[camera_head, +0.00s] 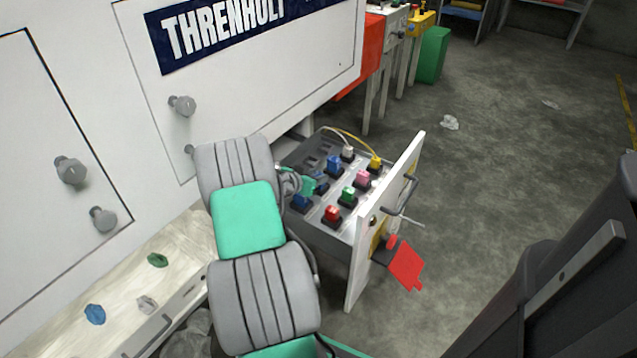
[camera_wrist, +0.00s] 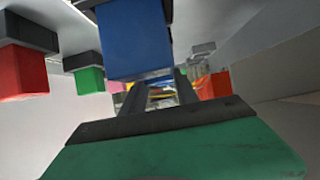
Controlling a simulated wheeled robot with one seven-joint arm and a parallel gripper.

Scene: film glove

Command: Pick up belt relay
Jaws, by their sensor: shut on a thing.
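My gripper (camera_head: 314,184) reaches into the open drawer, among the coloured relays. It is shut on a small dark-blue block at its fingertips, which I take to be a blue relay; the fingers partly hide it. I cannot read a label that marks the belt relay. One blue relay (camera_head: 302,202) stands just in front of the gripper and another blue relay (camera_head: 334,162) just behind it. In the wrist view, my gripper's dark fingers (camera_wrist: 160,93) show in the middle, below a large blue block (camera_wrist: 133,40).
Red (camera_head: 332,213), green (camera_head: 348,196), pink (camera_head: 363,178), yellow (camera_head: 375,162) and white (camera_head: 348,153) relays stand close around. The white drawer front (camera_head: 386,215) rises at the right. The white cabinet (camera_head: 250,90) borders the left. Floor beyond the drawer is mostly clear.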

